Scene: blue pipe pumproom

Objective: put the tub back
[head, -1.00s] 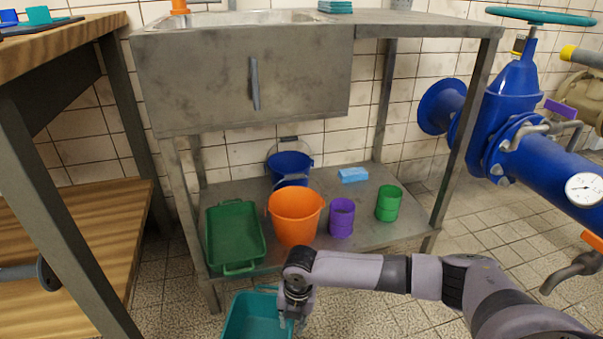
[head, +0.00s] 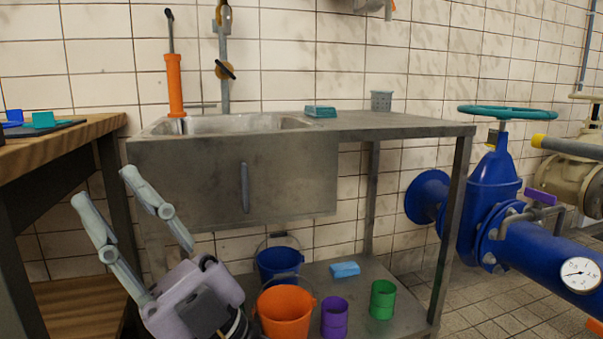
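My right gripper (head: 104,188) is large and near at the lower left. Its two grey fingers point up and stand wide apart with nothing between them. It hangs in front of the steel sink table, left of the orange bucket. No tub shows now; the teal tub seen on the floor earlier is outside the view. My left gripper is not in view. The sink table (head: 405,124) has a lower shelf (head: 385,325), whose left part is hidden behind my gripper or below the picture.
On the shelf are an orange bucket (head: 286,312), a blue bucket (head: 278,263), a purple cup (head: 334,316), a green cup (head: 382,299) and a blue sponge (head: 345,269). A wooden bench (head: 70,139) is at left; blue pipework (head: 545,252) at right.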

